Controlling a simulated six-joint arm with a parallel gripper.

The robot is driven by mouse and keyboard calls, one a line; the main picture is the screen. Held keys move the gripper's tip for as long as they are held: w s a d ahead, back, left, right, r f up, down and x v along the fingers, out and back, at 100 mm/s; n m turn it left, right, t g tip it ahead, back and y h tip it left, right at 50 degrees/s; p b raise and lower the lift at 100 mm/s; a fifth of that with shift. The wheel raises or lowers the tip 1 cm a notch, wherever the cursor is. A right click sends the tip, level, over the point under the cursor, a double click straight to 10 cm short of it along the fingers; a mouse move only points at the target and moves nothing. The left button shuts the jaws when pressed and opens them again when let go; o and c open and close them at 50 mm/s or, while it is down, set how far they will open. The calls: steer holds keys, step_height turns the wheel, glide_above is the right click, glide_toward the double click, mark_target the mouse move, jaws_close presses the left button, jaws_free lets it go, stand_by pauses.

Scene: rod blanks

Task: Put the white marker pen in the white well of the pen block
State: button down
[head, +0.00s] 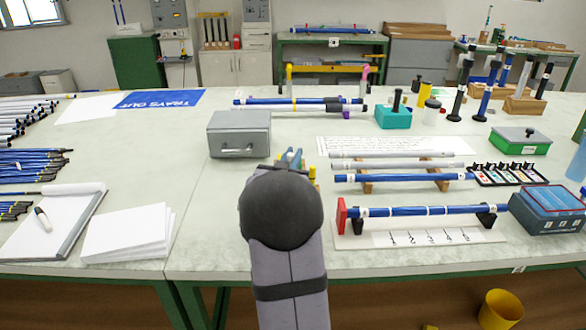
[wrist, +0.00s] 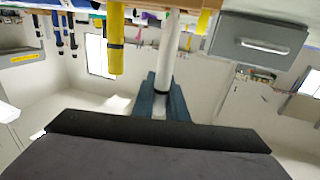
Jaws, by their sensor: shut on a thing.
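My gripper (wrist: 163,97) has blue fingers shut on the white marker pen (wrist: 168,50), a white cylinder with a dark band by the fingertips. The wrist view is upside down, so the pen hangs down from the fingers toward the wooden pen block (wrist: 205,4). A yellow pen (wrist: 116,45) stands beside it in the block, apart from my fingers. The white pen's lower end is at the frame's edge; I cannot tell whether it is in the white well. In the head view my gripper (head: 290,157) is mostly behind my arm, which hides most of the block.
A grey drawer box (head: 239,135) stands just left of and behind my gripper. To the right, blue and grey rods lie on a rack (head: 442,183), with a blue rod (head: 415,211) on a marked stand in front.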

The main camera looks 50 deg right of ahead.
steer(key=shift+f, duration=1.85)
steer(key=shift+f+b, duration=0.2)
steer(key=shift+b, duration=0.1)
steer(key=c, duration=1.8)
jaws_free()
steer(key=shift+o, duration=0.2)
steer(key=shift+r, duration=0.15)
steer(key=shift+s+a, duration=0.15)
steer(key=shift+a, duration=0.2)
steer(key=v, duration=1.1)
